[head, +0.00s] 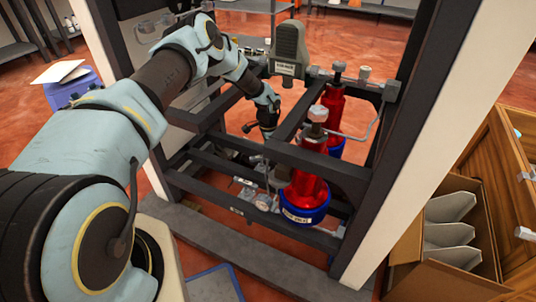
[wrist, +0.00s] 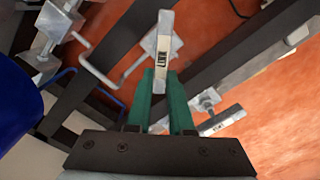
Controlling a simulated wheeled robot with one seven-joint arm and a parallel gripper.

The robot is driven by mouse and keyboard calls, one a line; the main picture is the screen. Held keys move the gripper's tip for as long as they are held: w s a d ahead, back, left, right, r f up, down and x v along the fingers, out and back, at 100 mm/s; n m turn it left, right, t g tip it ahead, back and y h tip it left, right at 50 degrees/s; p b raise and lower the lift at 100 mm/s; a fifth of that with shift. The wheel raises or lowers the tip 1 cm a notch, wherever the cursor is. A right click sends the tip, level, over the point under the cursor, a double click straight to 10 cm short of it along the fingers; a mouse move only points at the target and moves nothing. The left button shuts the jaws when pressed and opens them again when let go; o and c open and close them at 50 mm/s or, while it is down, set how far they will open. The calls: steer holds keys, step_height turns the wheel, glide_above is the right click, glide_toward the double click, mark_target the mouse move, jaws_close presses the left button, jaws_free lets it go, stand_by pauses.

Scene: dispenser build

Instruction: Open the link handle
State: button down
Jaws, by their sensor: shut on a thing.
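The link handle (wrist: 163,50) is a light grey bar with a dark-lettered label in the wrist view. It points up the picture from between my finger tips, close to a grey fitting on a dark frame bar. My gripper (wrist: 162,82) has two green fingers closed on the near end of this handle. In the head view, my gripper (head: 268,130) reaches down inside the dark frame, behind its front bars. The fingertips and the held handle cannot be made out clearly there.
A second labelled grey handle (wrist: 221,121) lies right of my fingers. A blue-based part (wrist: 18,105) is at the left edge. In the head view, red cylinders with blue bases (head: 307,190) stand right of my gripper. Dark frame bars (head: 318,160) surround it closely.

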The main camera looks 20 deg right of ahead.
steer(key=n+b, duration=0.1)
steer(key=n, duration=0.1)
steer(key=w+n+b, duration=0.1)
steer(key=n, duration=0.2)
steer(key=shift+w, duration=0.1)
steer(key=shift+n, duration=0.4)
steer(key=c, duration=0.8)
jaws_free()
steer(key=shift+r, duration=0.1)
step_height(320, 180, up, 11)
steer(key=shift+p, duration=0.35)
